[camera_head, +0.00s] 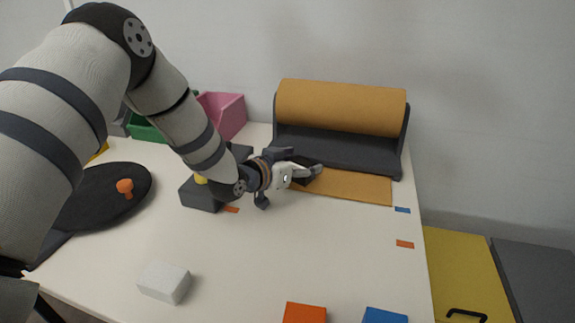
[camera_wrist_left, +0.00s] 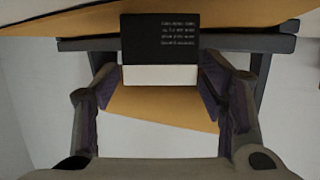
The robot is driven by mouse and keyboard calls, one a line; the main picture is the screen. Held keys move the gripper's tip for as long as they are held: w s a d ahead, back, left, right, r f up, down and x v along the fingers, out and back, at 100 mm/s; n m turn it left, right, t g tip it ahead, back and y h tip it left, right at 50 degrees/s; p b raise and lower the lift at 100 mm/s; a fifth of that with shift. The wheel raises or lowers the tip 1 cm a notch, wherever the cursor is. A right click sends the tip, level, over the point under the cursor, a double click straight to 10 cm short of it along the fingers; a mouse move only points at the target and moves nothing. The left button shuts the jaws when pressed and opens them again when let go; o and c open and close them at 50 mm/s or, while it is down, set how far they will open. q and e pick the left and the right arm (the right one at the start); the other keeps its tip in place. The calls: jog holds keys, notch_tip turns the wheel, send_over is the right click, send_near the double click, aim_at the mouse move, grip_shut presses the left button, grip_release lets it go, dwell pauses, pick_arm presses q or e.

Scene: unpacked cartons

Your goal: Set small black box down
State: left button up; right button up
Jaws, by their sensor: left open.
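The small black box (camera_wrist_left: 160,38) shows in the left wrist view with pale printed lines on its dark face and a white side below. It is at the brown paper sheet (camera_head: 355,187) in front of the paper roll. My left gripper (camera_head: 304,168) is open, with its fingers on either side of the box. In the left wrist view my left gripper (camera_wrist_left: 160,75) has its purple-grey pads apart, near the box's edges. In the head view the box is mostly hidden among the dark fingers; I cannot tell whether it touches them. My right gripper is out of view.
The roll of brown paper (camera_head: 340,107) stands in a dark holder at the back. A grey block (camera_head: 200,194) is left of my gripper. A white box (camera_head: 164,282), an orange block (camera_head: 304,313) and a blue block (camera_head: 384,315) are at the front. The table's middle is clear.

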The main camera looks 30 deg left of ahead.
pick_arm(q)
jog(key=v, duration=0.3)
jog(key=p+v, duration=0.1)
jog(key=v, duration=0.3)
jog(key=p+v, duration=0.1)
jog(key=v, duration=0.2)
jog(key=shift+s+a+r, duration=0.1)
jog(key=shift+s+r, duration=0.15)
jog(key=shift+r, duration=0.15)
jog(key=shift+s, duration=0.3)
jog(key=shift+f, duration=0.1)
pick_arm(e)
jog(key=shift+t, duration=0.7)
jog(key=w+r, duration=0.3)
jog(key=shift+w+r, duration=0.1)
